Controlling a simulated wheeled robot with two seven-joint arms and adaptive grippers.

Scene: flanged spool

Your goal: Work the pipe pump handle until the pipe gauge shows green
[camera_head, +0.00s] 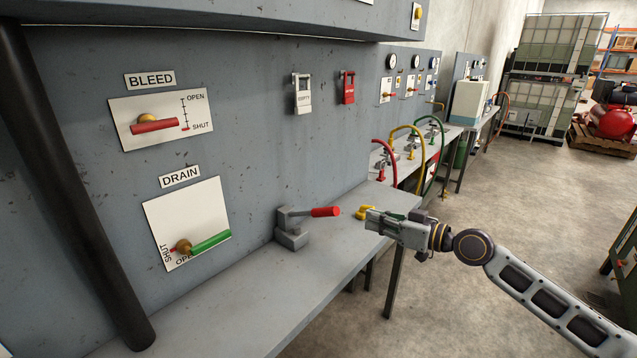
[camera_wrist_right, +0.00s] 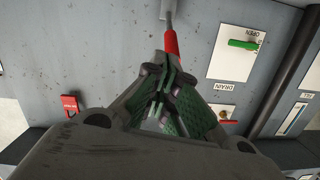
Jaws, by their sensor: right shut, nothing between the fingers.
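The pump (camera_head: 291,232) is a grey block on the bench, with a red-gripped handle (camera_head: 325,212) pointing right. The handle also shows in the right wrist view (camera_wrist_right: 171,42), just beyond the fingertips. My right gripper (camera_head: 368,217) is shut and empty, to the right of the handle's end and apart from it in the head view. In the right wrist view its green-padded fingers (camera_wrist_right: 166,88) are together and overlap the handle's near end; I cannot tell whether they touch it. I cannot pick out the pipe gauge or its reading. My left gripper is not in view.
The wall panel carries a BLEED lever (camera_head: 155,126) with a red grip and a DRAIN lever (camera_head: 209,243) with a green grip. A black pipe (camera_head: 75,190) stands at the left. Open floor is at the right.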

